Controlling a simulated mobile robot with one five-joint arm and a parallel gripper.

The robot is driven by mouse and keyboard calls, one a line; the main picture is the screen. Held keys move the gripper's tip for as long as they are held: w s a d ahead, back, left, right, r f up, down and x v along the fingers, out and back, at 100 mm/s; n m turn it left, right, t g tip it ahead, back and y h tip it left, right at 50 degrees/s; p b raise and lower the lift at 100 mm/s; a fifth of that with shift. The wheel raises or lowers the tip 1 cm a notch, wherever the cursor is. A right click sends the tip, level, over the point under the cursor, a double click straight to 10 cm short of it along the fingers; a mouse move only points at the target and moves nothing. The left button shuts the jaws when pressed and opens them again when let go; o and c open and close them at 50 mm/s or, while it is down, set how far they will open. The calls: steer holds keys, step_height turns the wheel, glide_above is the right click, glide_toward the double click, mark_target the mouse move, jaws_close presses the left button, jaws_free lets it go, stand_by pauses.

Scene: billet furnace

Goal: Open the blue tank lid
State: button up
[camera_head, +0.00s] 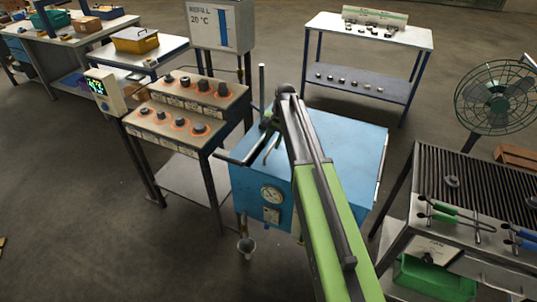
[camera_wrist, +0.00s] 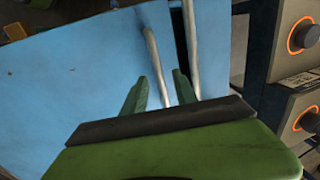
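The blue tank (camera_head: 262,203) stands in the middle of the head view, with a round gauge on its front. Its flat blue lid (camera_head: 350,145) lies level on top and looks shut; my arm covers part of it. My gripper (camera_head: 267,124) is at the lid's left edge. In the wrist view my gripper (camera_wrist: 158,90) has its two green fingers apart. A grey metal bar (camera_wrist: 153,55) shows between them, beside the blue surface (camera_wrist: 80,75). I cannot tell whether the fingers touch the bar.
A stand with several orange-ringed knobs (camera_head: 185,112) is close on the left, below a refill box (camera_head: 220,24) reading 20 °C. A grill-like rack table (camera_head: 470,185) and a fan (camera_head: 497,95) stand right. A small cup (camera_head: 246,246) hangs below the tank's front.

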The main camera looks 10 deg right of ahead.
steer(key=shift+w+a+f+b, duration=0.1)
steer(key=shift+f+b, duration=0.2)
steer(key=shift+f, duration=0.55)
steer(key=shift+r, duration=0.1)
jaws_close()
stand_by(0.6)
